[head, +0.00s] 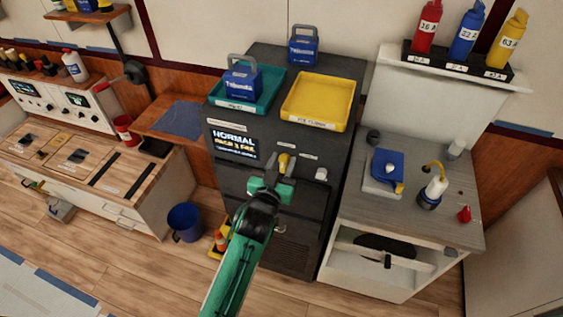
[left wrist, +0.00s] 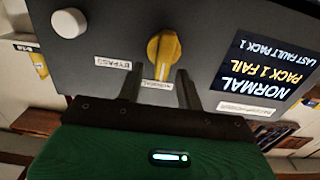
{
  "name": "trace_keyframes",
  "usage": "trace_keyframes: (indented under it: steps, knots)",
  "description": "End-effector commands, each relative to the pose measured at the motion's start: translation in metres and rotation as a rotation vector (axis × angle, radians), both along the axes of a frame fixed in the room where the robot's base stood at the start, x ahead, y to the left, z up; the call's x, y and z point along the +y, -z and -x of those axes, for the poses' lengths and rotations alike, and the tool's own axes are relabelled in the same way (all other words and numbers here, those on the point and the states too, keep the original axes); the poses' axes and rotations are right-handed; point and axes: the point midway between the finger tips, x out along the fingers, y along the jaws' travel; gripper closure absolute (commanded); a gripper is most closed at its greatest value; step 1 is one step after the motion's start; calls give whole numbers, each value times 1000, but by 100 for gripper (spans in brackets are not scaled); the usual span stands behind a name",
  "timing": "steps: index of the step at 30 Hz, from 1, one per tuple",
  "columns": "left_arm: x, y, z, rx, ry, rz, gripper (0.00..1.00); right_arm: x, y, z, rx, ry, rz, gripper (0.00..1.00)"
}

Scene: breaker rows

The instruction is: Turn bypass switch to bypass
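The yellow bypass switch knob (head: 283,162) sits on the front of the dark cabinet (head: 262,210). In the left wrist view, which is upside down, the knob (left wrist: 163,50) points at the NORMAL label (left wrist: 160,83). The BYPASS label (left wrist: 113,62) is beside it. The display (head: 235,145) reads NORMAL and PACK 1 FAIL. My left gripper (head: 272,184) is open in front of the knob. In the left wrist view its fingers (left wrist: 159,84) stand apart on either side of the knob's line, with no visible grip on it. My right gripper is out of view.
A white round knob (head: 321,174) sits to the right on the same panel. A teal tray (head: 267,105) and a yellow tray (head: 345,118) stand on the cabinet top.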

Motion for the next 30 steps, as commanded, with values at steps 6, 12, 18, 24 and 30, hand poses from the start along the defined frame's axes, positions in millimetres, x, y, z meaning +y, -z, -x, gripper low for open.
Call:
trace_keyframes:
  steps: [6,12,18,24,30]
  knots:
    - [0,0,0,0,0,0,91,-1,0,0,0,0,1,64]
    - [0,0,0,0,0,-1,100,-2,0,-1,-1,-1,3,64]
    - [-1,0,1,-10,0,-31,100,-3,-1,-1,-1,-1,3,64]
    - [-3,0,1,-40,-1,-127,100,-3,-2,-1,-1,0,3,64]
    - [-7,1,2,-92,-1,-285,100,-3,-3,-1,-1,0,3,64]
